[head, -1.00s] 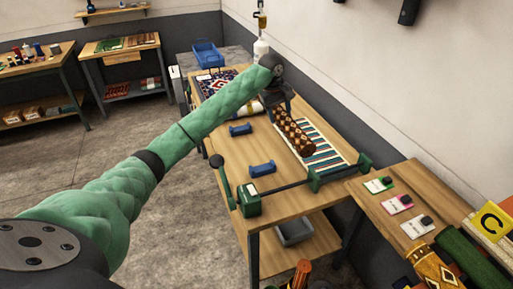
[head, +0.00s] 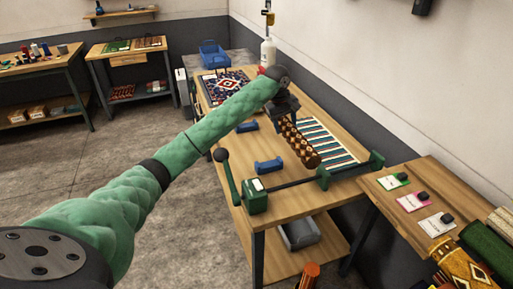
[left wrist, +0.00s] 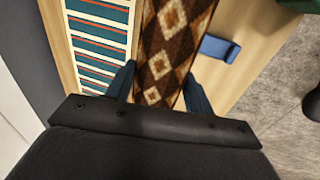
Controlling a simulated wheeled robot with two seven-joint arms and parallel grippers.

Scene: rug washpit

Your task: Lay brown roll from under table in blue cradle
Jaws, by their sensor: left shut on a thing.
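The brown roll (head: 300,143), patterned with cream and rust diamonds, is in my left gripper (head: 284,113). In the left wrist view the roll (left wrist: 172,45) runs between the two fingers (left wrist: 160,88), which are shut on it. The blue cradle is two separate blue supports, a near one (head: 268,165) and a far one (head: 246,127), on the wooden table (head: 225,160). Both stand empty, left of the roll. One blue support (left wrist: 217,48) shows right of the roll in the wrist view. The gap under the roll cannot be judged. My right gripper is out of view.
A striped teal and white rug (head: 322,140) lies right of the roll. A green clamp with a dark bar (head: 295,185) crosses the table's near end. A patterned rug (head: 222,85) lies at the far end. A grey bin (head: 300,233) sits on the lower shelf.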

